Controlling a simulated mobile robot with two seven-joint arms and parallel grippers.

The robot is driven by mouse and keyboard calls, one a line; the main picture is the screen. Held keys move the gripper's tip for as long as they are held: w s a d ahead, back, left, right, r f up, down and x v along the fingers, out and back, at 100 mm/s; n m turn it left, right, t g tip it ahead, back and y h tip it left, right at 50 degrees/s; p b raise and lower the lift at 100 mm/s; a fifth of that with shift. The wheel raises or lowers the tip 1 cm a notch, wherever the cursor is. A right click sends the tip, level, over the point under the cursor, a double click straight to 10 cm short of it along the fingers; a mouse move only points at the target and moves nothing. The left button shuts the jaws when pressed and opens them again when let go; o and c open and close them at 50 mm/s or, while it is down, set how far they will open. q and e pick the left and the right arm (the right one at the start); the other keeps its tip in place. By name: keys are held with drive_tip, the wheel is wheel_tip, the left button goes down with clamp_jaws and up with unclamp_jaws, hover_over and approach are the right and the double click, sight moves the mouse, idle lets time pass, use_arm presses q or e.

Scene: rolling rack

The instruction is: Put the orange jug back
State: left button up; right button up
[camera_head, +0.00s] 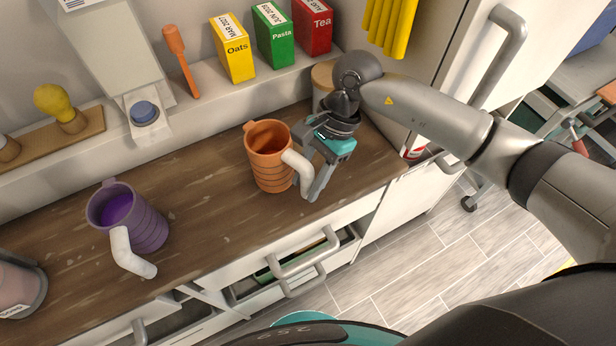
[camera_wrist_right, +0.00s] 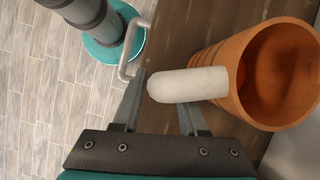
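The orange jug (camera_head: 268,165) stands upright on the wooden counter and has a white handle (camera_head: 298,172). My right gripper (camera_head: 311,185) is at the handle side of the jug, fingers pointing down. In the right wrist view the orange jug (camera_wrist_right: 262,75) is at the right, and its white handle (camera_wrist_right: 188,84) reaches left across the right finger. Whether the right finger touches the handle I cannot tell. My left gripper is not in view.
A purple jug (camera_head: 148,228) with a white handle stands to the left on the counter (camera_head: 215,200). Oats, pasta and tea boxes (camera_head: 274,36) stand on the ledge behind. A lidded jar (camera_head: 322,76) is behind my gripper. A drawer handle (camera_head: 303,258) projects below the counter.

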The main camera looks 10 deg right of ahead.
drive_tip(key=shift+o, duration=1.4)
drive_tip(key=shift+r, duration=0.2)
drive_tip(key=v, duration=1.2)
drive_tip(key=shift+a, duration=0.1)
